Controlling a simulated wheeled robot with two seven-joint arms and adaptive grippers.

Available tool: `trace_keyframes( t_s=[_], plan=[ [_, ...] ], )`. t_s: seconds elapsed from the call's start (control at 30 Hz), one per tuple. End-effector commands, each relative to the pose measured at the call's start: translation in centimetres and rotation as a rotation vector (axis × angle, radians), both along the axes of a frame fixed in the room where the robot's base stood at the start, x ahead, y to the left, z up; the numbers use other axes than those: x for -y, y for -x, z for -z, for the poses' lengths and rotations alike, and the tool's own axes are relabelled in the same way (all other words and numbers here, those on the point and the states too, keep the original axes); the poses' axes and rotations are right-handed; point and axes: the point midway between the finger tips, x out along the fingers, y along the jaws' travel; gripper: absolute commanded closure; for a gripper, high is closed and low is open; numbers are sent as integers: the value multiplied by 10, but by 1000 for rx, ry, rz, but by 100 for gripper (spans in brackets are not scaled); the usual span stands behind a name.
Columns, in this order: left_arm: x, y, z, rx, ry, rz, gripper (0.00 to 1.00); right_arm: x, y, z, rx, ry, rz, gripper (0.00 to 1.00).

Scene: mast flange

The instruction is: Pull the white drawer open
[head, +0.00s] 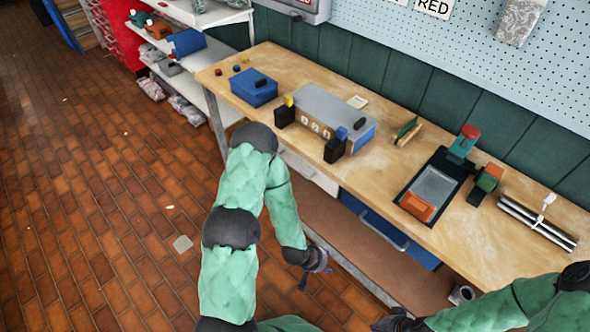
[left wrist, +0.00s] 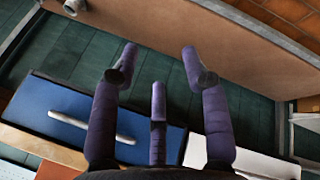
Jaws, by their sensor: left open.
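The white drawer (head: 308,172) sits under the workbench top, left of the blue drawer, partly hidden by my left arm in the head view. It looks shut. In the left wrist view its white front (left wrist: 245,162) shows at the lower right, partly behind my fingers; I cannot make out its handle clearly. My left gripper (head: 316,268) is open and empty, in front of the bench and below drawer height, apart from the white drawer. Its spread purple fingers (left wrist: 159,62) show in the left wrist view. My right gripper (head: 398,322) is partly cut off at the bottom edge; its jaws are unclear.
The blue drawer (head: 388,228) with a bar handle (left wrist: 90,125) is beside the white one. The workbench (head: 385,165) carries a blue box (head: 254,88), a grey block fixture and several tools. A lower shelf (head: 365,250) lies beneath. Brick floor at left is mostly free.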

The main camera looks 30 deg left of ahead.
Motion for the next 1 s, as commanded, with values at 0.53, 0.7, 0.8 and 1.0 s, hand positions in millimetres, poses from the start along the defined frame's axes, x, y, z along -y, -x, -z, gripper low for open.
trace_keyframes(
  t_s=[0.53, 0.7, 0.8, 1.0],
  plan=[
    [-241, -166, -29, 1000, 599, -867, 54, 0, 0, 91, -1, 0, 0, 100],
    [-267, -159, -47, 1124, 738, -890, 54, 0, 0, 99, -1, 0, 0, 100],
    [-272, -160, -52, 1146, 762, -891, 54, 0, 0, 100, 0, 0, 0, 100],
    [-275, -183, -56, 1147, 764, -888, 54, 0, 0, 106, 0, 0, 0, 100]
  ],
)
